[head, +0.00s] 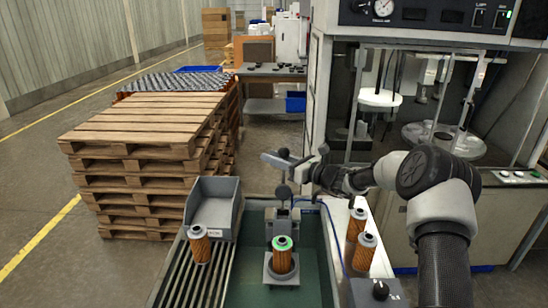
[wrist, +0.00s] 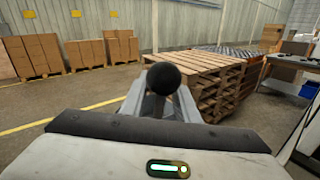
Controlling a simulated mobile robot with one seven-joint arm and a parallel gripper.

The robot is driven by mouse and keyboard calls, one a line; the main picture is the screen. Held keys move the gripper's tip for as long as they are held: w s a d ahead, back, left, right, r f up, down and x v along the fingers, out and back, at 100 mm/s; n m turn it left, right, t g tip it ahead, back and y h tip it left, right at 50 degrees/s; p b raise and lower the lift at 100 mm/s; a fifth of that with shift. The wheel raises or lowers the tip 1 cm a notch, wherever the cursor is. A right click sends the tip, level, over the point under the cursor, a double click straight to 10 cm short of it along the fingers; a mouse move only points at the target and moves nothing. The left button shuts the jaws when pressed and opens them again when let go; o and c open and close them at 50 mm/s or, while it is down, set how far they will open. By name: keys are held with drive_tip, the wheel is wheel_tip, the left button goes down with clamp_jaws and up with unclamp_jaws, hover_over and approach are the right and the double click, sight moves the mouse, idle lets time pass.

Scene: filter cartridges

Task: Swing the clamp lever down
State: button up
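The clamp (head: 283,222) stands at the back of the green-edged bench, behind a filter cartridge (head: 282,258) with a bright green top ring, upright on a grey seat. A dark round part (head: 283,191) sits on top of the clamp. My gripper (head: 283,160) is above the clamp, reaching in from the right. A black ball knob (wrist: 163,78), apparently the clamp lever's, shows between my two grey fingers in the wrist view, near their tips. The frames do not show whether the fingers press on it. The lever's rod is mostly hidden.
A grey bin (head: 215,207) stands left of the clamp, with a cartridge (head: 200,246) in front on the slatted rack. Two cartridges (head: 357,225) stand on the white ledge at right. Stacked pallets (head: 140,145) are behind left; a machine cabinet (head: 430,105) is at right.

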clamp_jaws()
drive_tip(key=shift+r, duration=0.1)
